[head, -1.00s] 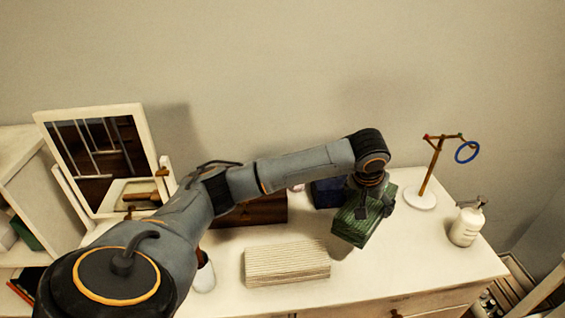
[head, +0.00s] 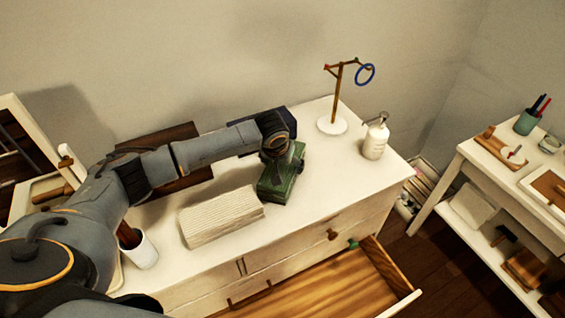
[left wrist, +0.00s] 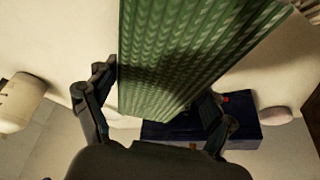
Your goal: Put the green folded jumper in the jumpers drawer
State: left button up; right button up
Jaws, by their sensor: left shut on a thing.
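The green folded jumper (head: 283,180) is in my left gripper (head: 276,158), over the right half of the white dresser top. In the left wrist view the green knit (left wrist: 190,50) fills the space between the two fingers (left wrist: 155,105), which are shut on it. I cannot tell whether its lower end touches the dresser top. The part of the drawer floor that shows is bare. My right gripper is out of view.
A cream ribbed folded cloth (head: 222,213) lies left of the jumper. A jewellery stand (head: 333,125) and a white pump bottle (head: 375,140) stand to the right. A dark blue box (head: 262,122) is behind. A white cup (head: 140,252) stands at left.

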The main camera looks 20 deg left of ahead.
pick_arm(q)
jog(key=o, duration=1.3)
jog(key=shift+f, duration=0.1)
